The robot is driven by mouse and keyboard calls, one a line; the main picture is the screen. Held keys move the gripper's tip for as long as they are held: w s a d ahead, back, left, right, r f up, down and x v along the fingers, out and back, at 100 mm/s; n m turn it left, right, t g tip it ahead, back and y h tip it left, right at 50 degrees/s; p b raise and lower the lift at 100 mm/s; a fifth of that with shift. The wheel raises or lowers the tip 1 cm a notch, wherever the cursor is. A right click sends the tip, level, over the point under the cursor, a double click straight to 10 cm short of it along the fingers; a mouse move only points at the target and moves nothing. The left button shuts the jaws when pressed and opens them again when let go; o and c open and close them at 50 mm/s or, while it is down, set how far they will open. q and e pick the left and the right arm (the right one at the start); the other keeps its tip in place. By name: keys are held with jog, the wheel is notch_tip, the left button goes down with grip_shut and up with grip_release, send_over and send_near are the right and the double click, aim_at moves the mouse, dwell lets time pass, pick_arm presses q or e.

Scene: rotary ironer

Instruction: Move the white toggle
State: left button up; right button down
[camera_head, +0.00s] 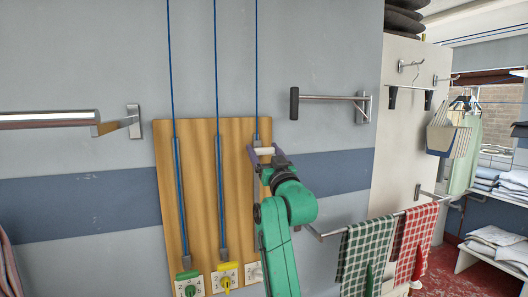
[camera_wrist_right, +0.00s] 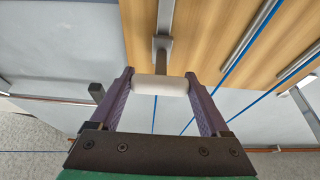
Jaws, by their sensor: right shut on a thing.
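The white toggle (camera_head: 263,151) is a short white cylinder near the top of the right-hand track on a wooden board (camera_head: 199,180). In the right wrist view the toggle (camera_wrist_right: 160,85) lies crosswise between two purple fingers, on a grey stem running to a metal piece on the board. My right gripper (camera_head: 264,153), on a green arm, is shut on it. A green toggle (camera_head: 187,274) and a yellow toggle (camera_head: 226,281) sit low on the other two tracks, by numbered plates. My arm partly hides the right track and its plate. My left gripper is not in view.
Blue cords (camera_head: 215,60) run up from the board. A metal wall bar with a black end (camera_head: 325,97) juts out right of the gripper. Another bar (camera_head: 50,119) is at left. Checked towels (camera_head: 368,250) hang on a rail at lower right.

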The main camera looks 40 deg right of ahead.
notch_tip(320, 180, down, 35)
jog(key=b, duration=2.5)
jog(key=shift+w, duration=0.15)
grip_release()
jog(key=shift+s+r, duration=0.2)
jog(key=shift+s, duration=0.1)
jog(key=b+v, duration=0.4)
jog(key=v, duration=1)
jog(key=shift+s+a+f, duration=0.15)
jog(key=shift+f, duration=0.05)
